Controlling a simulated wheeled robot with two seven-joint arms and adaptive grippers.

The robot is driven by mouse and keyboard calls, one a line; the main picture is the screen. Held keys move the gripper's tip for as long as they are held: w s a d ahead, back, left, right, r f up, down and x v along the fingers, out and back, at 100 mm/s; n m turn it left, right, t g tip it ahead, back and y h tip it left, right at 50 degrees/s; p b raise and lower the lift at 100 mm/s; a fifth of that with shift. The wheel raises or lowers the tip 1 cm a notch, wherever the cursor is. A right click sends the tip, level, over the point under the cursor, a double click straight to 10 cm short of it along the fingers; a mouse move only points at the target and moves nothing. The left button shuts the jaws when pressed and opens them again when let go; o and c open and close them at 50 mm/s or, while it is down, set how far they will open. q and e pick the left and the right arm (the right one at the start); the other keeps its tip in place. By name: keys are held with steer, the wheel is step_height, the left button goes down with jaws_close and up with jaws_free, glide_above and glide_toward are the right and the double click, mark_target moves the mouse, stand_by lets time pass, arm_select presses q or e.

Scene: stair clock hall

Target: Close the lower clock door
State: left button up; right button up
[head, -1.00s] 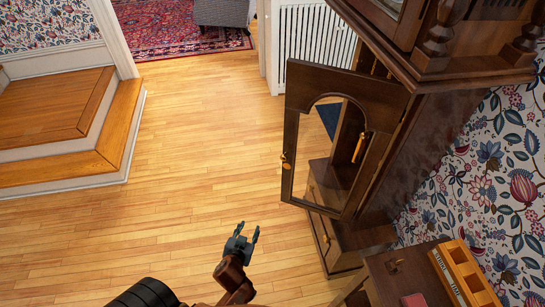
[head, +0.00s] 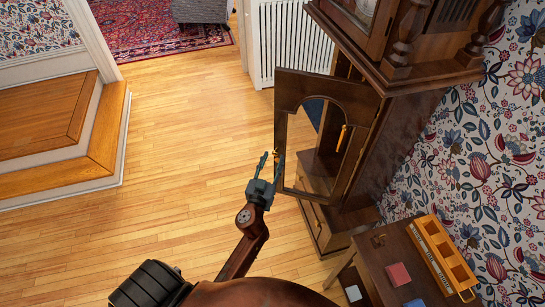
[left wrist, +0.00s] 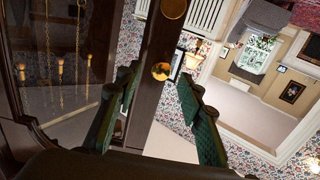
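The lower clock door (head: 287,88) is dark wood with an arched glass pane. It stands swung open, out from the tall clock case (head: 396,125). A small brass knob (left wrist: 161,71) sits on its free edge. My left gripper (head: 271,160) is open at that free edge, by the knob. In the left wrist view, its two green-grey fingers (left wrist: 160,100) appear on either side of the door's edge strip, apart from each other. I cannot tell whether either finger touches the wood. My right gripper is not in view.
A white radiator (head: 280,42) is behind the door. Wooden steps (head: 60,125) are at the left. The floor between is clear.

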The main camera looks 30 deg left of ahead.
arm_select(q)
steer(key=shift+x, duration=0.8)
steer(key=shift+c, duration=0.6)
jaws_close()
